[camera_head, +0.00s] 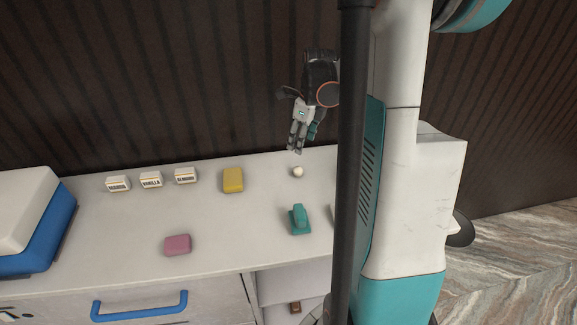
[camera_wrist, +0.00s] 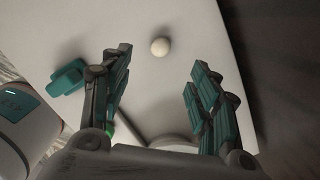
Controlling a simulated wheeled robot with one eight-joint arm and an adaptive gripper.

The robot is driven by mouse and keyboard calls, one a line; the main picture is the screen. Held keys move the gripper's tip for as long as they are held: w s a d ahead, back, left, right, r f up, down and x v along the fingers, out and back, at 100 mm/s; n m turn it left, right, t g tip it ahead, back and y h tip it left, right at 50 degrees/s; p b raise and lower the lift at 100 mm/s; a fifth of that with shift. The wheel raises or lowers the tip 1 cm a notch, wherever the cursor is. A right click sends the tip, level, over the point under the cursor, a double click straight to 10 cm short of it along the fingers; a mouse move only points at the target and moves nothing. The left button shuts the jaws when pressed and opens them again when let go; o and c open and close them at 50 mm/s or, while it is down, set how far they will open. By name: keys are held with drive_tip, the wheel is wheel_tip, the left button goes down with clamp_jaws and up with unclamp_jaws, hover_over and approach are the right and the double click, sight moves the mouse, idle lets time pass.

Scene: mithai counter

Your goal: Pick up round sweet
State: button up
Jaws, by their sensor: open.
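The round sweet (camera_head: 297,171) is a small cream-white ball on the pale counter (camera_head: 120,215), near its back edge in the head view. In the wrist view the round sweet (camera_wrist: 160,46) lies beyond the fingertips, roughly in line with the gap between them. My gripper (camera_head: 296,150) is above the counter, just above the sweet in the head view, with its fingers pointing down. In the wrist view my gripper (camera_wrist: 162,58) has its two teal-padded fingers spread wide apart, with nothing between them.
A teal object (camera_head: 299,219) stands on the counter in front of the sweet. A yellow block (camera_head: 233,180), a pink block (camera_head: 177,244) and several small labelled boxes (camera_head: 151,180) are further left. A blue and white container (camera_head: 38,235) is at the far left. A dark ribbed wall is behind.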

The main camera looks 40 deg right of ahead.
drive_tip(key=b, duration=0.3)
hover_over(298, 168)
drive_tip(key=f, duration=0.8)
drive_tip(key=shift+s+a+f, duration=0.2)
drive_tip(key=shift+f, duration=0.05)
drive_tip(key=f, duration=0.1)
drive_tip(key=f+b, duration=0.1)
drive_tip(key=f, duration=0.2)
drive_tip(key=shift+d+f+b, duration=0.2)
drive_tip(key=shift+d+b, duration=0.05)
drive_tip(key=shift+b, duration=0.05)
drive_tip(key=shift+w+f, duration=0.1)
drive_tip(key=shift+f, duration=0.35)
drive_tip(key=c, duration=1.1)
